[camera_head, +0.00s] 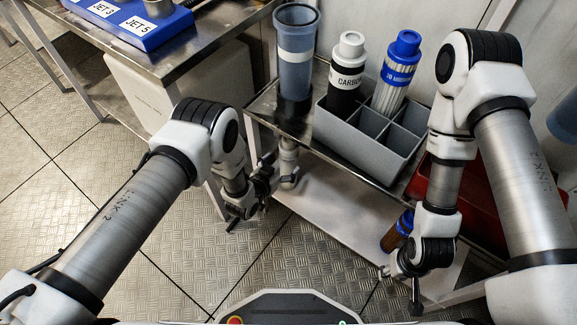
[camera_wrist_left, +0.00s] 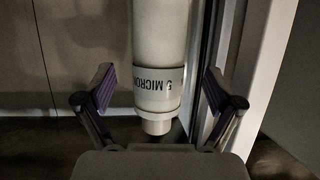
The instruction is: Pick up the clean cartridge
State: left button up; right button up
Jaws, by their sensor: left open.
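A white cartridge with a grey band reading "5 MICRON" (camera_wrist_left: 158,85) stands between the spread fingers of my left gripper (camera_wrist_left: 158,100) in the left wrist view. The fingers are apart from it on both sides. In the head view, my left gripper (camera_head: 262,190) is open beside the cart's left end, low down. A pale piece of a cartridge (camera_head: 289,160) shows there under the cart top, mostly hidden. My right gripper (camera_head: 400,288) is low at the cart's right front, near a brown cartridge with a blue top (camera_head: 398,232); its finger opening is unclear.
A grey divided bin (camera_head: 365,150) on the cart holds a "CARBON" cartridge (camera_head: 345,75) and a blue-capped cartridge (camera_head: 397,75). A blue-grey housing (camera_head: 295,75) stands to its left. A red bin (camera_head: 470,205) is at right. The lower shelf (camera_head: 335,205) has bare room.

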pick_arm(q)
jog(key=b+x, duration=0.1)
jog(key=x, duration=0.4)
jog(key=shift+s, duration=0.1)
jog(key=c, duration=1.3)
jog(key=shift+c, duration=0.3)
jog(key=shift+r, duration=0.15)
